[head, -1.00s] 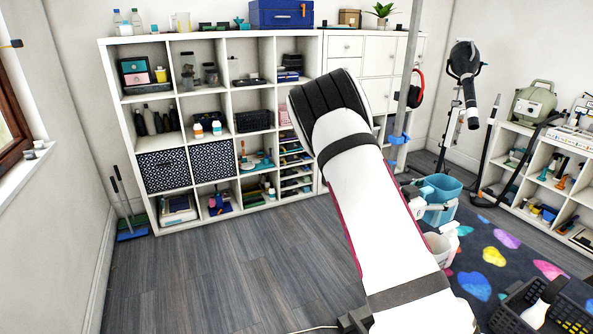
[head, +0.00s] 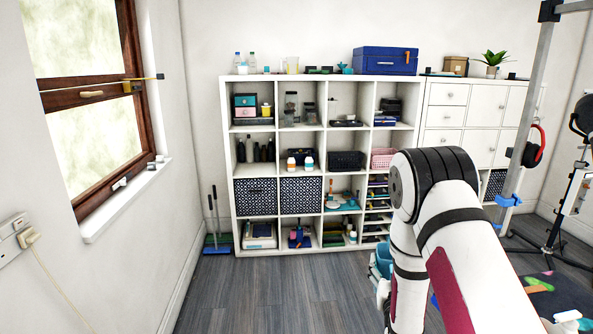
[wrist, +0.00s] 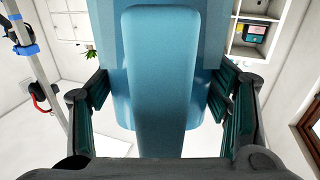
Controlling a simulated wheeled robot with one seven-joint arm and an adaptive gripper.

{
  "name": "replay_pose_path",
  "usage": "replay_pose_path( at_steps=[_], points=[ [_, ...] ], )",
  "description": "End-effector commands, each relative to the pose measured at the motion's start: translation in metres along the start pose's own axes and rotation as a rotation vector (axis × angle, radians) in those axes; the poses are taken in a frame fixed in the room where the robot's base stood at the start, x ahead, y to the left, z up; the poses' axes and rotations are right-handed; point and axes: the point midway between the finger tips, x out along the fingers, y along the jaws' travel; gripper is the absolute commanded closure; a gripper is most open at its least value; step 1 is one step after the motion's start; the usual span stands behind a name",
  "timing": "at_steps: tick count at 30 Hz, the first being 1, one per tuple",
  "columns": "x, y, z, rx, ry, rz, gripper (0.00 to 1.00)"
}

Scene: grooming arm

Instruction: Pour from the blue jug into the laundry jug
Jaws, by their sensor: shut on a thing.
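The blue jug (wrist: 160,75) fills the middle of the wrist view, with its broad handle facing the camera. My gripper (wrist: 163,100) is shut on it, with one dark finger on each side. In the head view a small part of the blue jug (head: 382,258) shows to the left of my white arm, low in front of the shelves. My arm hides the rest of it and most of the gripper. I cannot make out the laundry jug for certain in the current views. The jug's opening and contents do not show.
A white cube shelf (head: 228,160) with boxes and bottles stands along the back wall. A window (head: 90,90) is on the left. A metal pole (head: 525,110) and a dark stand are at the right. The grey floor (head: 270,290) at left of centre is clear.

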Motion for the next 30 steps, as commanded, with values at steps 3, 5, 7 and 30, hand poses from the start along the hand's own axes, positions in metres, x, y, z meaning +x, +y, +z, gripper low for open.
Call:
replay_pose_path(
  at_steps=[3,5,7,30],
  points=[
    [-0.012,-0.038,0.001,0.0,0.002,-0.119,0.67],
    [-0.017,-0.052,0.002,0.0,0.001,-0.161,0.67],
    [-0.021,-0.062,0.001,-0.002,0.002,-0.194,0.67],
    [-0.07,-0.06,-0.022,-0.003,0.002,-0.221,0.67]
  ],
)
